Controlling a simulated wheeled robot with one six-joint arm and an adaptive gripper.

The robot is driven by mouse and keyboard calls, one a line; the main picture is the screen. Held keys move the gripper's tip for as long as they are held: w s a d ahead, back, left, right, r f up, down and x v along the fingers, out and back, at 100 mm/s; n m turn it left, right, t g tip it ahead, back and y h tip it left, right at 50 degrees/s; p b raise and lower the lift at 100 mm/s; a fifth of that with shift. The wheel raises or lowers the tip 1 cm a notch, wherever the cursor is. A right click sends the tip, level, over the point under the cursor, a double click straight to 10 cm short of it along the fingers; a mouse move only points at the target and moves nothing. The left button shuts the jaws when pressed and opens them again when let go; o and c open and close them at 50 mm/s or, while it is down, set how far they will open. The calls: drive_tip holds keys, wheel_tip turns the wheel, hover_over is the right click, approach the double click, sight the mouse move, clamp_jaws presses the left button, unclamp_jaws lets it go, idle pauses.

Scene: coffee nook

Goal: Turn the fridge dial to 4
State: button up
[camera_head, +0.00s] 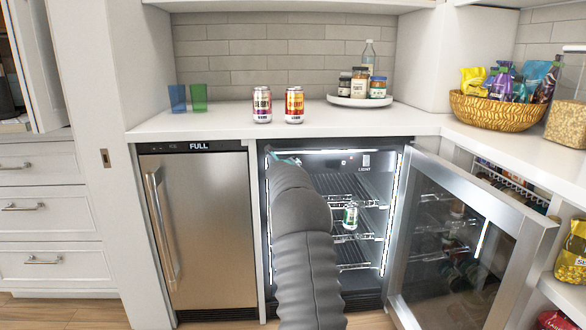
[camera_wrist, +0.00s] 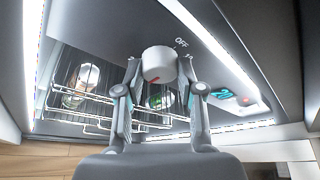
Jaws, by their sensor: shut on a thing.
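The fridge dial (camera_wrist: 158,65) is a white round knob with a red pointer mark, on the grey panel inside the top of the open fridge. In the wrist view my gripper (camera_wrist: 160,72) is shut on the dial, one finger on each side. "OFF" and a partly visible mark are printed beside the dial; the other numbers are hidden, and I cannot read the setting.
The glass fridge door (camera_head: 470,235) stands open to the right. Two cans (camera_head: 262,104) and a tray of jars (camera_head: 360,101) stand on the counter above.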

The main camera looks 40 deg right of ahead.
drive_tip(key=o, duration=1.1)
drive_tip(key=shift+d, duration=0.1)
drive_tip(key=shift+o, duration=0.2)
drive_tip(key=v, duration=1.2)
